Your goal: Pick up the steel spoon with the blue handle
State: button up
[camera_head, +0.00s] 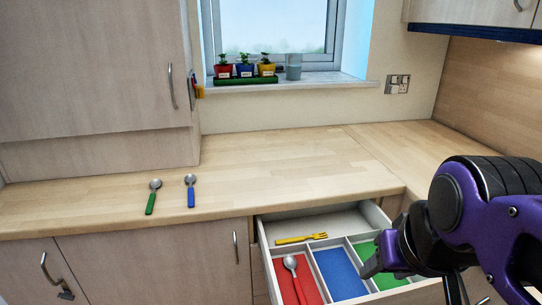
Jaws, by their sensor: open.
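The steel spoon with the blue handle (191,192) lies on the wooden worktop left of centre. Its bowl points to the back and its handle to the front edge. A similar spoon with a green handle (151,198) lies just to its left. My gripper (372,268) is at the lower right, over the right part of the open drawer, far to the right of the blue spoon. It is open and seems empty; its fingertips are partly hidden by its own body.
The open drawer (263,238) has red, blue and green compartments. A red-handled spoon (293,276) lies in the red one, and a yellow fork (301,239) lies behind them. The worktop (290,170) is clear right of the spoons. A tall cabinet (90,70) stands behind them.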

aim_at(190, 178)
jog(key=j+z, duration=0.75)
jog(key=k+j+z, duration=0.15)
jog(key=j, duration=0.2)
jog(key=k+j+z, duration=0.15)
jog(key=j, duration=0.2)
